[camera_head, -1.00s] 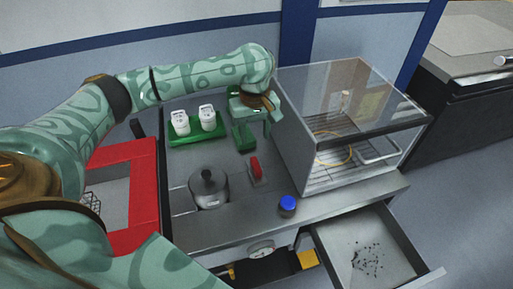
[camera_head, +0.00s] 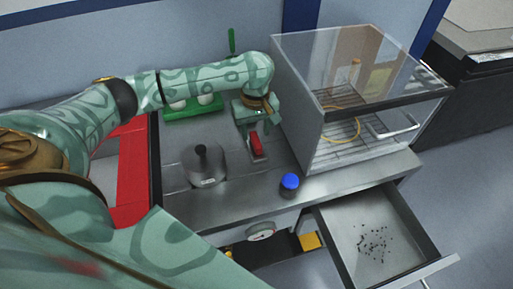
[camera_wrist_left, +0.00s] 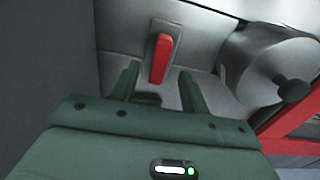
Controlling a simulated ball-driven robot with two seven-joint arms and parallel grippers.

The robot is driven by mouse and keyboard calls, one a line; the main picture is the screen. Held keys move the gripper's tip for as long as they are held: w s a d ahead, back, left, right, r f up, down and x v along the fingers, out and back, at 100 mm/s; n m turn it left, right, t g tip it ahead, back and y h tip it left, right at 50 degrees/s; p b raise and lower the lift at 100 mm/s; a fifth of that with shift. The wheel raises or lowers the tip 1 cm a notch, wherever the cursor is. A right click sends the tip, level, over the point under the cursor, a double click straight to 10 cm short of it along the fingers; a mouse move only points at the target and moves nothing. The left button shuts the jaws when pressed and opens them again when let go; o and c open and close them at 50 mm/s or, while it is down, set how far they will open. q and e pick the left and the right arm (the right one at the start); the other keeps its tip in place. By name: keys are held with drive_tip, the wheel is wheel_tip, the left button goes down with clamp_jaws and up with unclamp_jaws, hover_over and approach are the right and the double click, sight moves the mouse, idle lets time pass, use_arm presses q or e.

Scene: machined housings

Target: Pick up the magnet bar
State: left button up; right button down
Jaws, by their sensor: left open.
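The magnet bar appears to be the red bar (camera_head: 257,145) on a small grey plate on the steel bench top. It also shows in the left wrist view as a red upright strip (camera_wrist_left: 160,58) on its grey backing. My left gripper (camera_head: 257,131) is open and empty, just behind the bar in the head view. In the left wrist view its two green fingers (camera_wrist_left: 159,76) stand apart, with the bar between and a little beyond their tips. I cannot tell whether they touch it. My right gripper is in neither view.
A grey lidded pot (camera_head: 204,165) stands left of the bar, and a blue-capped jar (camera_head: 289,184) to its front right. A clear-walled cabinet (camera_head: 345,100) stands close on the right. A green rack (camera_head: 195,111) with white cups is behind. An open drawer (camera_head: 372,240) juts out in front.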

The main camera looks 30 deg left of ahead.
sight(256, 139)
use_arm(q)
wheel_tip(256, 139, down, 4)
drive_tip(key=shift+r+b, duration=0.1)
drive_tip(key=shift+b, duration=0.75)
drive_tip(key=shift+w+f, duration=0.1)
drive_tip(key=shift+f, duration=0.1)
drive_tip(key=shift+r, duration=0.15)
clamp_jaws()
drive_tip(key=shift+r, duration=0.1)
